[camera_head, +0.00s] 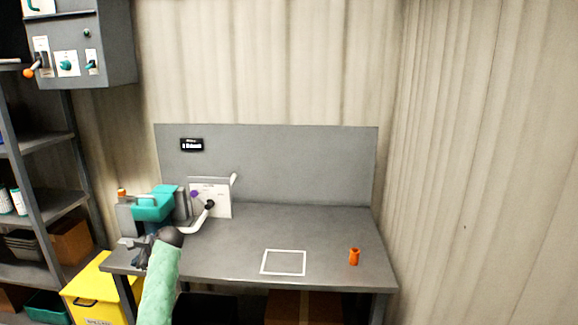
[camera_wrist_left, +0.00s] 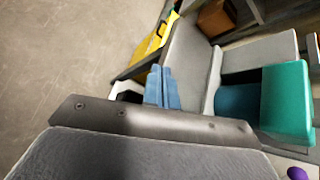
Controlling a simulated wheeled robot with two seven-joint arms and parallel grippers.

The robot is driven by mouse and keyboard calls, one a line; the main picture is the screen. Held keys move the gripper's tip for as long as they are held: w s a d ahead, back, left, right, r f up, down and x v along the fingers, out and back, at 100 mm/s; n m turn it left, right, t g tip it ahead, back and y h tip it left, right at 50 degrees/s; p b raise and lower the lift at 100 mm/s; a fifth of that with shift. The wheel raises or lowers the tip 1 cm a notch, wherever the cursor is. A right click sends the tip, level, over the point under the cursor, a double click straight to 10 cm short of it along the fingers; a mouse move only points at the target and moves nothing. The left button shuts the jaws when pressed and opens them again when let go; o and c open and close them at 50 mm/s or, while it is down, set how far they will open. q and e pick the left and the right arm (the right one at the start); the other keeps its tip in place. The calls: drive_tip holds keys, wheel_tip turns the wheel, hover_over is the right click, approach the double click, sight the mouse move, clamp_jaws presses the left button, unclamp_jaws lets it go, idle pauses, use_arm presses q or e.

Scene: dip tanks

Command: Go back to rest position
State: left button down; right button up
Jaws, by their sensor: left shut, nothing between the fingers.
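My left arm, in a green sleeve, reaches up from the bottom of the head view to the left end of the grey table (camera_head: 330,237). My left gripper (camera_head: 136,246) is dark and small there, in front of the teal-topped machine (camera_head: 153,207). In the left wrist view the two blue-grey fingers (camera_wrist_left: 162,88) are together with nothing between them. The machine's teal block (camera_wrist_left: 286,100) is to their right in that view. My right gripper is in neither view.
A white panel with a crank (camera_head: 211,198) stands beside the machine. A yellow bin (camera_head: 92,290) and shelves (camera_head: 40,205) are at left. A control box (camera_head: 80,45) hangs above.

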use_arm(q)
drive_tip(key=s+d+f+n+t+h, duration=0.1)
drive_tip(key=s+d+f+n+h, duration=0.1)
drive_tip(key=s+d+f, duration=0.55)
drive_tip(key=s+d+f+n+h, duration=0.15)
drive_tip(key=s+f, duration=0.25)
drive_tip(key=s, duration=0.6)
drive_tip(key=s+d+f+n+t+h, duration=0.1)
drive_tip(key=s+d+f+n, duration=0.2)
drive_tip(key=s+d+f, duration=0.4)
drive_tip(key=s+d+r+n+h, duration=0.15)
drive_tip(key=s+d, duration=0.35)
drive_tip(key=s, duration=0.5)
drive_tip(key=s+d+r+n+g+h, duration=0.1)
drive_tip(key=s+d+n+h, duration=0.2)
drive_tip(key=s, duration=0.7)
drive_tip(key=s+d+r+n+h, duration=0.1)
drive_tip(key=s+d+n, duration=0.1)
drive_tip(key=s+d, duration=0.6)
wheel_tip(320, 180, down, 22)
drive_tip(key=g, duration=0.1)
drive_tip(key=s+f, duration=0.4)
drive_tip(key=f, duration=0.7)
drive_tip(key=s+f, duration=0.4)
drive_tip(key=f, duration=0.7)
drive_tip(key=shift+d+f+m+g+h, duration=0.3)
drive_tip(key=shift+d+f+g+h, duration=0.05)
drive_tip(key=shift+f+g+h, duration=0.05)
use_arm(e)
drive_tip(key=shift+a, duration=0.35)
